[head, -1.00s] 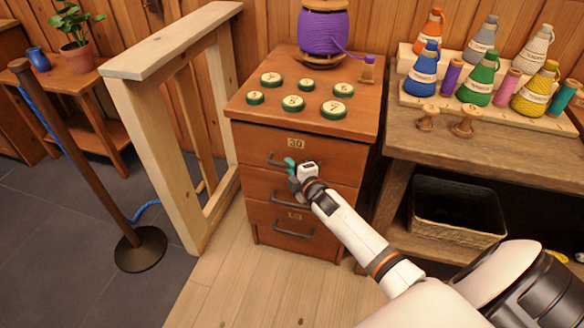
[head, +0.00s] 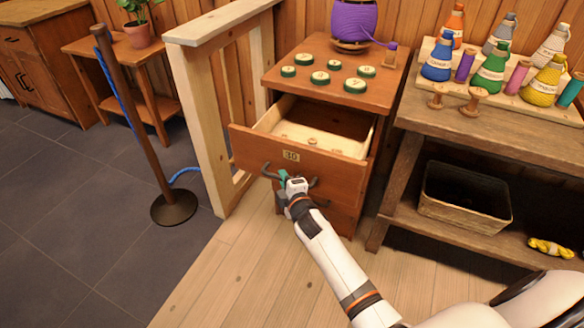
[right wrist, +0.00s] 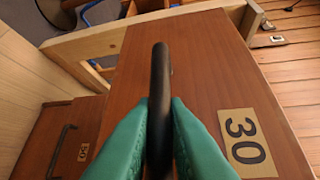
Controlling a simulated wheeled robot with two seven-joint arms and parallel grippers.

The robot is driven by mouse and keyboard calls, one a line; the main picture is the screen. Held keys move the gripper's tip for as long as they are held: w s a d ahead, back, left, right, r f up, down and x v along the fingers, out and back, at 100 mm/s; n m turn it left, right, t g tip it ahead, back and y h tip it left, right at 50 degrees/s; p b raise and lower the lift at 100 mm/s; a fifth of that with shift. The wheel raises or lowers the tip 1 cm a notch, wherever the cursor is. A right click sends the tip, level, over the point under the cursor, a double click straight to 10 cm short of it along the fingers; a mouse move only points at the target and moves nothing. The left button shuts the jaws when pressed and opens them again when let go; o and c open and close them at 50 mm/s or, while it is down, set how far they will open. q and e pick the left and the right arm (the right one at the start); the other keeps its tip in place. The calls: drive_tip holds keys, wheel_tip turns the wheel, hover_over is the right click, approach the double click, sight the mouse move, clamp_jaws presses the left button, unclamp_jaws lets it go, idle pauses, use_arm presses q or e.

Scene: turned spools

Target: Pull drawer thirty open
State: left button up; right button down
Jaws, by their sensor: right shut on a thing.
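Drawer thirty (head: 330,160), the top drawer of the wooden cabinet (head: 318,75), stands pulled out, with its pale inside and a few small things in it showing. Its plate reads 30 (head: 291,156), and the plate also shows in the right wrist view (right wrist: 246,142). My right gripper (head: 284,178) is at the drawer front. Its green fingers (right wrist: 160,125) are shut on the dark bar handle (right wrist: 159,85), one on each side. My left gripper is not in view.
Round green-rimmed buttons (head: 355,86) and a purple spool (head: 354,22) sit on the cabinet top. A wooden frame (head: 205,120) and a rope post (head: 140,130) stand left. A workbench (head: 430,125) with bottles and a basket (head: 463,197) stands right. Floor in front is clear.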

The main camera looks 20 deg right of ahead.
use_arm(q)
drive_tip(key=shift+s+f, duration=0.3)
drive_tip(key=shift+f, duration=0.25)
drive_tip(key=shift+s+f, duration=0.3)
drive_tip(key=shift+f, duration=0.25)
use_arm(e)
drive_tip(key=shift+s+a, duration=1.55)
drive_tip(key=shift+a, duration=0.3)
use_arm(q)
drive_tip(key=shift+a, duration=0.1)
use_arm(e)
drive_tip(key=c, duration=1.5)
unclamp_jaws()
drive_tip(key=shift+o, duration=0.2)
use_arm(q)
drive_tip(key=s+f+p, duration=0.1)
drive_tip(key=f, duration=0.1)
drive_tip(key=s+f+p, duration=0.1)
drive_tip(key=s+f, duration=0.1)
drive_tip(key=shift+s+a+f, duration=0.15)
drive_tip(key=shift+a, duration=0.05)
use_arm(e)
drive_tip(key=s+r, duration=0.1)
drive_tip(key=s, duration=1)
drive_tip(key=shift+s+a+r, duration=0.35)
drive_tip(key=shift+s+a, duration=0.05)
